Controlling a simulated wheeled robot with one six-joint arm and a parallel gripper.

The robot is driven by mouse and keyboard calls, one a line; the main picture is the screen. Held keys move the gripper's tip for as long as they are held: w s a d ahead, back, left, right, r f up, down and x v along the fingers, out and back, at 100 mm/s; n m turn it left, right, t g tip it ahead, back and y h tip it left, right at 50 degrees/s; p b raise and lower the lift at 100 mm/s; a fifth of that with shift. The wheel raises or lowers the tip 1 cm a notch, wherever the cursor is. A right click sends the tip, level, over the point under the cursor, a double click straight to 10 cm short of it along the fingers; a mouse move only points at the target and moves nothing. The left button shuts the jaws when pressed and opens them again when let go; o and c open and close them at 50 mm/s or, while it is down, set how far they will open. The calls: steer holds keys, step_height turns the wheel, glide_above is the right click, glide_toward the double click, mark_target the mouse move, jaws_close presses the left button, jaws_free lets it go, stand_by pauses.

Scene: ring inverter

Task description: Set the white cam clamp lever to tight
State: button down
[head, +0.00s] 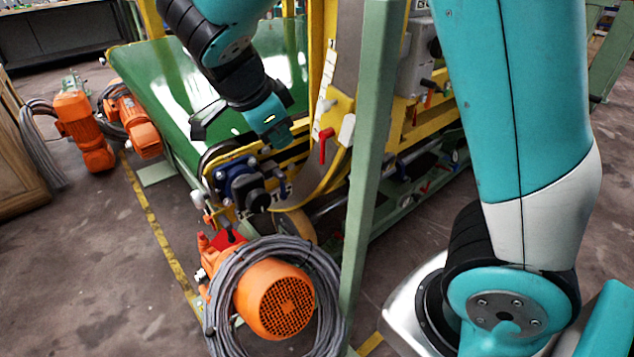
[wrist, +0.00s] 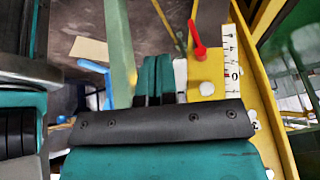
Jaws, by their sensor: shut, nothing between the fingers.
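A white lever (head: 347,130) sits on the yellow frame beside a red lever (head: 326,146) in the head view. My gripper (head: 277,138) is left of both, above the dark blue and black clamp parts, with a gap to the red lever. In the wrist view my gripper (wrist: 156,78) has its teal fingers together with nothing between them. A white piece (wrist: 181,76) shows just right of the fingers, partly hidden; I cannot tell whether they touch.
A scale strip (wrist: 232,60) runs along the yellow plate. A blue lever (wrist: 95,68) is to the left in the wrist view. A green post (head: 371,150) stands right of the levers. An orange motor with coiled cable (head: 275,298) is below.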

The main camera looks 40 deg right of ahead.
steer(key=w+d+f+m+h+b, duration=0.2)
steer(key=w+d+f+m+b, duration=0.1)
steer(key=d+f+m, duration=0.4)
steer(key=w+d+f, duration=0.1)
steer(key=d+f, duration=0.2)
steer(key=f, duration=0.1)
steer(key=shift+d+f+g, duration=0.2)
steer(key=shift+d+g, duration=0.1)
steer(key=shift+d, duration=0.05)
steer(key=t+b, duration=0.1)
steer(key=b, duration=0.3)
steer(key=w+m+t+b, duration=0.1)
steer(key=t+b, duration=0.1)
steer(key=b, duration=0.3)
steer(key=shift+w+f, duration=0.1)
